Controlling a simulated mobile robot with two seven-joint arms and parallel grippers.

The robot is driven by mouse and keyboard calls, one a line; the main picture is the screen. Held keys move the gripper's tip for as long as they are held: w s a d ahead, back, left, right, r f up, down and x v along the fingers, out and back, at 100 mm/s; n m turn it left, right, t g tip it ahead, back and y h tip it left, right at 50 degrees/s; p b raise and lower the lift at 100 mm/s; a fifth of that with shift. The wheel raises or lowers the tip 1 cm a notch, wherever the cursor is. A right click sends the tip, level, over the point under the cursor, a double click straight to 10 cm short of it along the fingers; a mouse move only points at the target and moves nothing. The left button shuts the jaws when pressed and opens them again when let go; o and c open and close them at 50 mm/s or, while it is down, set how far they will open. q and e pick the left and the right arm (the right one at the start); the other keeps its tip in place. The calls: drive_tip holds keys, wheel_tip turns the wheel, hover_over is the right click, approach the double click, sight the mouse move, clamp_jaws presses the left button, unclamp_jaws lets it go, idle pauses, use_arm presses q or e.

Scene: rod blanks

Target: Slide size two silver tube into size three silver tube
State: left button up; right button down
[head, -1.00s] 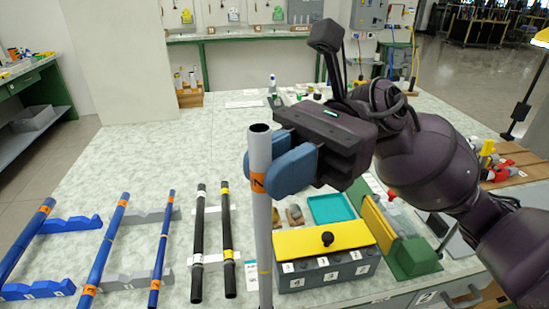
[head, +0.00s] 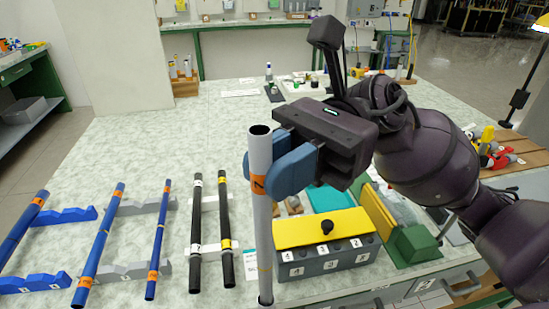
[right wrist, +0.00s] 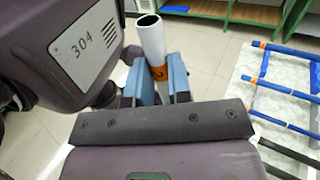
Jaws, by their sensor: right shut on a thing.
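A silver tube (head: 261,220) with an orange band marked like a 2 stands nearly upright in the head view, its open end up. My right gripper (head: 288,168) is shut on it near the band, below the open end. The right wrist view shows the same tube (right wrist: 151,42) between the blue fingers (right wrist: 158,88). At the bottom edge of the head view a slightly wider silver rim (head: 265,300) shows around the tube's lower part. It may be the size three tube; its marking is out of view, and I cannot tell how deep the held tube sits. My left gripper is not in view.
Blue tubes (head: 100,245) with orange bands lie on blue and grey notched rests at left. Two black tubes (head: 196,235) lie beside them. A grey box with a yellow lid (head: 290,232), a teal tray (head: 330,199) and a green holder (head: 415,243) stand right. The table's far middle is mostly clear.

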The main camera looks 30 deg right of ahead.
sight(265, 263)
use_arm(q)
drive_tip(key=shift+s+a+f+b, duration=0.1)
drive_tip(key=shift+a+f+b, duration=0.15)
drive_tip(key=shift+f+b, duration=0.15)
use_arm(e)
drive_tip(key=shift+f, duration=0.75)
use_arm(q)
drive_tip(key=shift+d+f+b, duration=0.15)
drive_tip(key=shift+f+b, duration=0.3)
use_arm(e)
drive_tip(key=shift+f, duration=1.05)
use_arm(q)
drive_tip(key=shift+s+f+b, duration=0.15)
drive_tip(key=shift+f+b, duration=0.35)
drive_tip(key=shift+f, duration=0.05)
use_arm(e)
drive_tip(key=shift+f, duration=2.75)
drive_tip(key=c, duration=1)
unclamp_jaws()
drive_tip(key=shift+d, duration=0.1)
